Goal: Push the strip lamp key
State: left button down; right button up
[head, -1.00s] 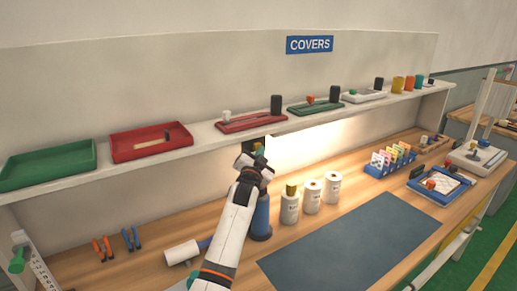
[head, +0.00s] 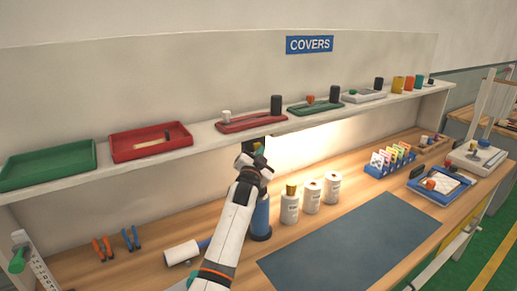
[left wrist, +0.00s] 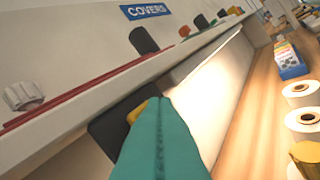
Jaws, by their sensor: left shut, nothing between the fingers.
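A dark switch box (left wrist: 108,128) hangs under the front edge of the shelf, with a yellow key (left wrist: 137,112) on it. My left gripper (left wrist: 153,104) is shut and empty. Its teal fingertips are beside the yellow key in the left wrist view and cover part of it; I cannot tell whether they touch it. In the head view my left gripper (head: 259,151) is just under the shelf edge and hides most of the box. A bright glow (head: 310,143) lights the back wall under the shelf. My right gripper is not in view.
The shelf (head: 195,137) carries red and green trays and several covers close above my gripper. A blue bottle (head: 261,218) stands just behind my arm, and white containers (head: 312,196) stand to its right. The dark mat (head: 350,243) is bare.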

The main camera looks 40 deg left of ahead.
pick_arm(q)
jog(key=shift+w+a, duration=0.15)
jog(key=shift+a, duration=0.2)
jog(key=shift+w+a+r, duration=0.1)
jog(key=shift+a, duration=0.1)
dwell(0.5)
jog(key=shift+d, duration=0.1)
jog(key=shift+s+d, duration=0.3)
jog(key=shift+d, duration=0.3)
jog(key=d, duration=0.1)
jog(key=s+d+p, duration=0.1)
jog(key=d, duration=0.1)
jog(key=s+d+p, duration=0.1)
jog(key=d, duration=0.1)
jog(key=shift+s+d, duration=0.15)
jog(key=shift+d, duration=0.05)
dwell(0.5)
